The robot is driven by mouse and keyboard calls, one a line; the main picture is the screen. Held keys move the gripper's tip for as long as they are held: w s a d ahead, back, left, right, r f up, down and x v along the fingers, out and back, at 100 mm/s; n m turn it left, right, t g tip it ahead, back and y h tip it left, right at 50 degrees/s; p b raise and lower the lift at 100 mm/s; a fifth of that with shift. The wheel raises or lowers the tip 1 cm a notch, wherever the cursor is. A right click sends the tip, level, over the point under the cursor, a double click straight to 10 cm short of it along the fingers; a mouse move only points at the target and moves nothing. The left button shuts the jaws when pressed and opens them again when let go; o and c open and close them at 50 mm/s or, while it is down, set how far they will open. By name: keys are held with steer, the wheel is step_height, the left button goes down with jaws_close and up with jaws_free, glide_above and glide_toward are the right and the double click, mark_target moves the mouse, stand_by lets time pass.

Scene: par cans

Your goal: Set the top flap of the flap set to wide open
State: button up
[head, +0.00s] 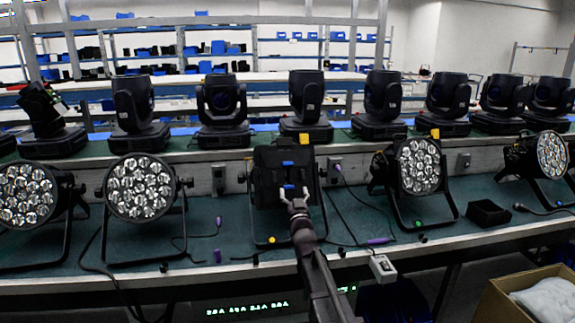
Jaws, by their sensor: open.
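The flap set (272,163) is a black, square-framed fixture with dark flaps on its front. It stands on the green bench top at the picture's middle, between two round LED par cans. A small blue mark (288,163) shows near its upper middle. My gripper (293,190) is in front of the flap set, with its two pale fingertips spread apart near the lower part of its face. It holds nothing that I can see. Whether the fingertips touch a flap cannot be told. The flaps' exact angles are hard to make out, dark on dark.
LED par cans stand left (141,188) and right (420,167) of the flap set. A row of moving-head lights (307,105) stands behind on a raised shelf. Cables with purple plugs (380,241) lie on the bench. A small black open box (488,213) sits at the right.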

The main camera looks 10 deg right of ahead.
mark_target(288, 164)
steer(key=shift+w, duration=0.1)
steer(key=p+x, duration=0.5)
steer(key=x, duration=0.8)
steer(key=shift+w+r, duration=0.1)
steer(key=shift+w, duration=0.2)
steer(key=c, duration=1.2)
